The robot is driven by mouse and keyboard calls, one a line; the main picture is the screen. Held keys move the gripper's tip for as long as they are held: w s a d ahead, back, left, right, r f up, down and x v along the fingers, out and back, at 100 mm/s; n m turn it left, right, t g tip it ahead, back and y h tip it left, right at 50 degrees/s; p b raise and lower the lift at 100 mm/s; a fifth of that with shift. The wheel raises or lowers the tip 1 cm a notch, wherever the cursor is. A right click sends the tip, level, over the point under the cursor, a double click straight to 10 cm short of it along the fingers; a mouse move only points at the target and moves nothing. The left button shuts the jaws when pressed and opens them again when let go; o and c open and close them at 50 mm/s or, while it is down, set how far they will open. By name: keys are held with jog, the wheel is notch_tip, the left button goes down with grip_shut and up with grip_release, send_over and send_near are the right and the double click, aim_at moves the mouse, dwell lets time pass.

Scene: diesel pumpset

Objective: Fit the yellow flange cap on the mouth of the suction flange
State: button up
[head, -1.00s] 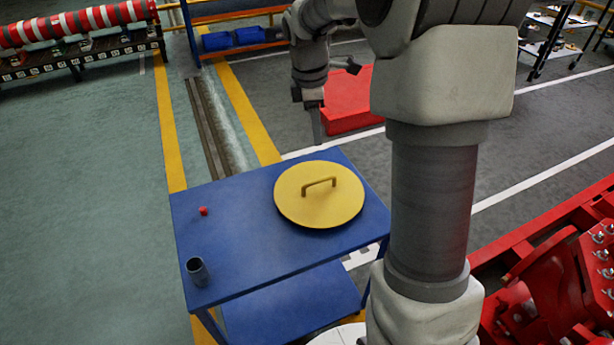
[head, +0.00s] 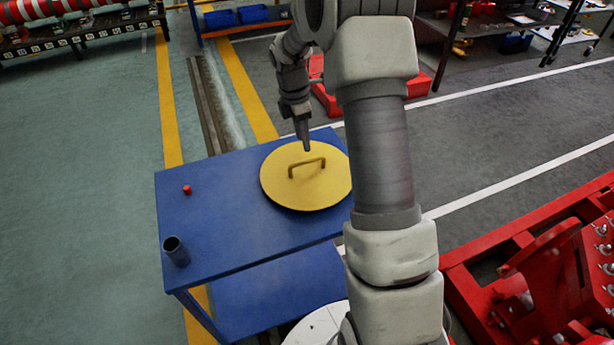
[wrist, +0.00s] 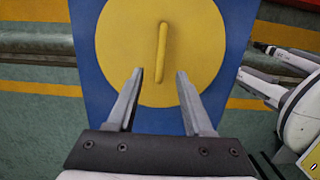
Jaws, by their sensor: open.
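The yellow flange cap (head: 308,190) lies flat on the blue table, a round disc with a bar handle (head: 306,164) across its top. In the wrist view the cap (wrist: 125,38) fills the upper middle, and its handle (wrist: 162,52) stands upright in the picture, in line with the gap between the fingers. My gripper (wrist: 158,72) is open and empty. In the head view my gripper (head: 306,150) is above the cap's far part, close to the handle; the exact height is hard to tell. I cannot make out the suction flange's mouth in these frames.
The blue table (head: 215,235) also holds a small red piece (head: 187,190) and a dark cup (head: 175,251) on its left. Red machinery (head: 540,270) stands at the lower right. A red block (head: 322,95) lies behind the table. The floor at left is clear.

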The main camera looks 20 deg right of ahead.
aim_at(307, 162)
jog(key=f, duration=0.3)
jog(key=f+b, duration=0.1)
jog(key=f, duration=0.2)
jog(key=d+f+b, duration=0.1)
jog(key=f, duration=0.3)
jog(key=shift+s+d, duration=0.1)
jog(key=shift+r, duration=0.1)
grip_shut()
dwell(1.1)
